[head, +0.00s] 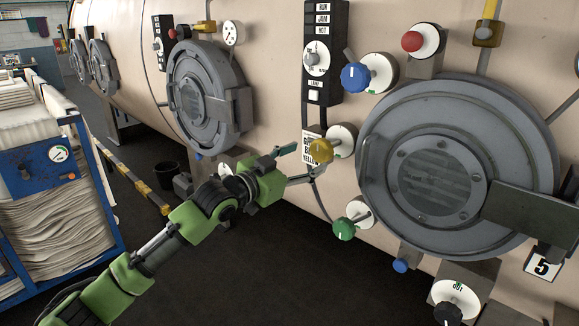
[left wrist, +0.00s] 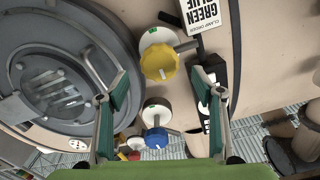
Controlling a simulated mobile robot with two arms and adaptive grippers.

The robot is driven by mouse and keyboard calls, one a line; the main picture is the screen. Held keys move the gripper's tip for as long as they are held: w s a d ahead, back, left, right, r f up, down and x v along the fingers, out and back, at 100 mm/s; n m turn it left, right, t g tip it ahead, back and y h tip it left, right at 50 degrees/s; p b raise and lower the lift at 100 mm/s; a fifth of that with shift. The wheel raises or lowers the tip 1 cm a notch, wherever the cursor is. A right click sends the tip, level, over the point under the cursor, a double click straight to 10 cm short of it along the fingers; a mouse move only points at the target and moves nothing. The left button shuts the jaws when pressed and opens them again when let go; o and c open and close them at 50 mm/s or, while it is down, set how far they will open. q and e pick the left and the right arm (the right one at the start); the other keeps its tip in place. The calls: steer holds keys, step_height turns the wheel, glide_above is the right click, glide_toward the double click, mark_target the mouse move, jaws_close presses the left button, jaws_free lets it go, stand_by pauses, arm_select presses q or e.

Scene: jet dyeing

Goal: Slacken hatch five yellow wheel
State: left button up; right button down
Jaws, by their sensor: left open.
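My left gripper (head: 303,161) is open just in front and to the left of the wheel. In the left wrist view the yellow wheel (left wrist: 159,63) shows upside down between the two spread fingers, beyond their tips. The fingers look apart from it and hold nothing. My right gripper is not in view.
A blue wheel (head: 355,77) is above the yellow one, and a green wheel (head: 344,229) is below it. A black switch panel (head: 326,50) is above left. A blue cart with stacked cloth (head: 65,215) stands at the left. Dark floor (head: 230,280) lies clear below my arm.

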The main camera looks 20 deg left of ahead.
arm_select(q)
steer(key=v, duration=0.5)
steer(key=shift+s+a, duration=0.1)
steer(key=shift+s, duration=0.25)
